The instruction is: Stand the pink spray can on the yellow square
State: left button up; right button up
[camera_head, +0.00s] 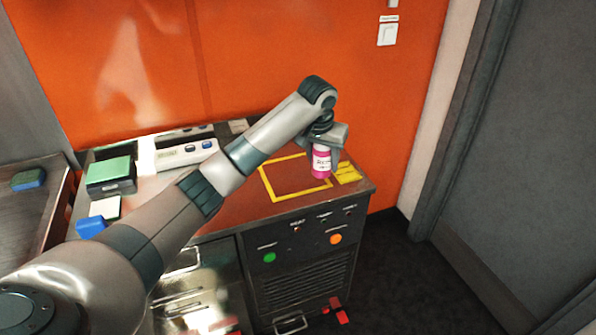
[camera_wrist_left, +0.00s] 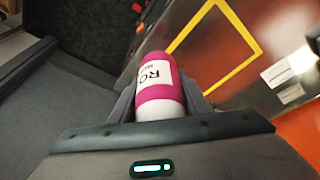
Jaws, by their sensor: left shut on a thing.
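The pink spray can (camera_head: 321,164) has a white label and is held upright by my left gripper (camera_head: 326,146) at the right end of the counter. In the left wrist view the pink can (camera_wrist_left: 158,92) sits between the fingers of my left gripper (camera_wrist_left: 160,100), which are shut on it. The yellow square (camera_head: 272,187) is an outline marked on the counter top, and the can appears at its right edge. In the wrist view the yellow outline (camera_wrist_left: 241,31) lies to the right of the can. I cannot tell whether the can touches the counter. My right gripper is not in view.
A yellow item (camera_head: 348,173) lies right of the square. A white device (camera_head: 186,154), a green-topped box (camera_head: 110,176) and a blue object (camera_head: 90,227) stand further left on the counter. An orange wall (camera_head: 250,60) rises behind. The inside of the square looks clear.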

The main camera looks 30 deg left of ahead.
pick_arm(q)
jog(key=p, duration=0.3)
send_over(301, 179)
jog(key=s, duration=0.1)
notch_tip(301, 179, down, 6)
jog(key=shift+r, duration=0.25)
jog(key=shift+f, duration=0.1)
notch_tip(301, 179, down, 3)
jog(key=shift+s+r+p, duration=0.1)
jog(key=shift+r+p, duration=0.1)
jog(key=shift+p, duration=0.4)
jog(key=shift+f, duration=0.6)
jog(key=shift+f, duration=0.1)
jog(key=o, duration=0.8)
jog(key=shift+f, duration=0.1)
jog(key=o, duration=0.4)
